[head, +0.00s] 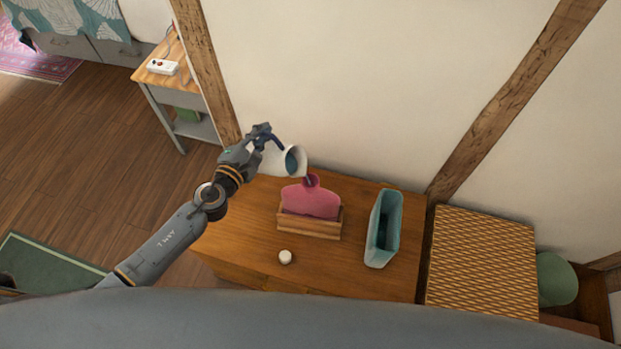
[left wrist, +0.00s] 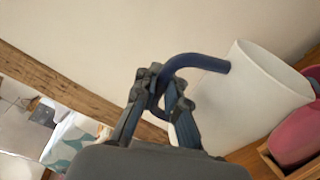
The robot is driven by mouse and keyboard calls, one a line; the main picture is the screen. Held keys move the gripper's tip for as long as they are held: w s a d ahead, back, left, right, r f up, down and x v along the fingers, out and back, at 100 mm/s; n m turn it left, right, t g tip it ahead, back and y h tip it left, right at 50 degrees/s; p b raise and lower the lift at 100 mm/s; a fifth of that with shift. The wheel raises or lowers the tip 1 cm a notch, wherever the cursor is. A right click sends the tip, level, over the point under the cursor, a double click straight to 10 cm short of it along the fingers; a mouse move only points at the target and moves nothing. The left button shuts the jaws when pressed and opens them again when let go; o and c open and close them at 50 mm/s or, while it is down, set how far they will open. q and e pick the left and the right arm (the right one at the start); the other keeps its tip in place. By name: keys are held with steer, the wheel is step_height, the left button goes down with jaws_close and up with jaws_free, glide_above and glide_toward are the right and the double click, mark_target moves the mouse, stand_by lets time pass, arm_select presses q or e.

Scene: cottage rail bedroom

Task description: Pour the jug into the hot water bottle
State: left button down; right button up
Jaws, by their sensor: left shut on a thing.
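A white jug (head: 270,158) with a dark blue handle and rim is tilted to the right over the dresser, its mouth by the neck of the pink hot water bottle (head: 310,201). The bottle stands upright in a wooden holder (head: 322,229). My left gripper (head: 265,134) is shut on the jug's handle. In the left wrist view the gripper (left wrist: 165,85) grips the blue handle, and the white jug (left wrist: 245,98) fills the right. Part of the pink bottle (left wrist: 297,135) shows at the right edge. Whether liquid is flowing is too small to tell. My right gripper is not in view.
On the wooden dresser (head: 245,225) are a small white round cap (head: 285,257) and a teal open container (head: 383,230). A woven-top chest (head: 480,262) stands to the right. The wall is close behind. A side table (head: 160,80) stands at the upper left.

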arm_select(q)
steer(key=shift+s+d+r+m+p, duration=0.2)
steer(key=shift+d+r+m+p, duration=0.3)
steer(key=shift+r+m, duration=0.1)
steer(key=shift+s+d+r+m+p, duration=0.15)
steer(key=shift+d+r+m+p, duration=0.3)
steer(key=shift+r+m, duration=0.1)
stand_by(2.8)
steer(key=shift+a, duration=0.1)
